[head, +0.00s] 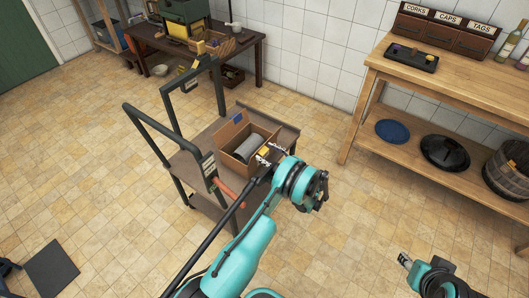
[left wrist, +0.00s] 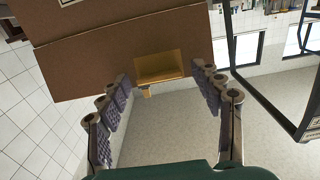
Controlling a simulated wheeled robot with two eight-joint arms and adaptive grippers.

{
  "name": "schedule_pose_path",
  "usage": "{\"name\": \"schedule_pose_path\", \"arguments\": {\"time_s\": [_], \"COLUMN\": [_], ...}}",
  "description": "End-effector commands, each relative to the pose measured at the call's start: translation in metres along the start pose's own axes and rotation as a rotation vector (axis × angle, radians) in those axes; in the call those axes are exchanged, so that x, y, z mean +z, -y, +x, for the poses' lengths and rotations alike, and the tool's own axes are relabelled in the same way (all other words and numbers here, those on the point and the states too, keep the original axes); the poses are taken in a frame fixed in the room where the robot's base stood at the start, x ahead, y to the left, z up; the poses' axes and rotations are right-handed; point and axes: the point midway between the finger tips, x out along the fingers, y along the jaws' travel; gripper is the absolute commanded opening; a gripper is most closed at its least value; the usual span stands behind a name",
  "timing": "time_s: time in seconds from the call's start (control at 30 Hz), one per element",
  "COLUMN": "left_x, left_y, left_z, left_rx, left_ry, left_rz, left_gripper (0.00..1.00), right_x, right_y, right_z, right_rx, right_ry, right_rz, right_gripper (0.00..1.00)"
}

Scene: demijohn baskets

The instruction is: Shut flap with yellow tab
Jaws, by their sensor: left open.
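A cardboard box (head: 234,134) stands open on a dark cart, with a grey cylinder (head: 250,147) inside. A flap with a blue tab (head: 237,117) stands at its far side. The yellow tab (head: 264,152) shows at the box's right side, beside my left gripper (head: 268,161), which partly hides that flap. In the left wrist view, the brown flap (left wrist: 110,50) spans the top, with the yellow tab (left wrist: 158,67) at its edge. My open left gripper (left wrist: 163,105) has its fingers on either side of the tab, apart from it. My right gripper (head: 405,261) is at lower right, its jaws unclear.
The cart (head: 188,168) has black handles (head: 150,122) and a red-orange grip (head: 228,192). A wooden workbench (head: 458,87) with a black tray (head: 411,57) stands at right. A dark table (head: 247,44) stands behind. The tiled floor between is clear.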

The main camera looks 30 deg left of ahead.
Motion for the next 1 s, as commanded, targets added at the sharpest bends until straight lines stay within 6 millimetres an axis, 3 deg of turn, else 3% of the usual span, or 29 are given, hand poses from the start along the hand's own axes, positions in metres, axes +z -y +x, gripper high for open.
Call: {"name": "schedule_pose_path", "arguments": {"time_s": [0.1,0.13,0.37,0.67,1.0], "left_x": [0.000,0.000,0.000,-0.003,-0.015], "left_y": [0.000,0.000,0.000,0.000,0.000], "left_z": [0.000,0.000,0.000,0.002,0.018], "left_rx": [0.000,0.000,0.000,0.000,-0.003], "left_ry": [0.000,0.000,0.000,0.030,0.235], "left_rz": [0.000,0.000,0.000,0.000,-0.001], "left_gripper": [0.66,0.60,0.00,0.00,0.00], "right_x": [0.000,0.000,0.000,-0.002,-0.013], "right_y": [0.000,0.000,0.000,0.000,0.000], "right_z": [0.000,0.000,0.000,-0.003,-0.018], "right_rx": [0.000,0.000,0.000,0.000,0.000], "right_ry": [0.000,0.000,0.000,0.000,0.000], "right_rz": [0.000,0.000,0.000,0.000,0.000], "right_gripper": [0.40,0.40,0.40,0.40,0.40]}}
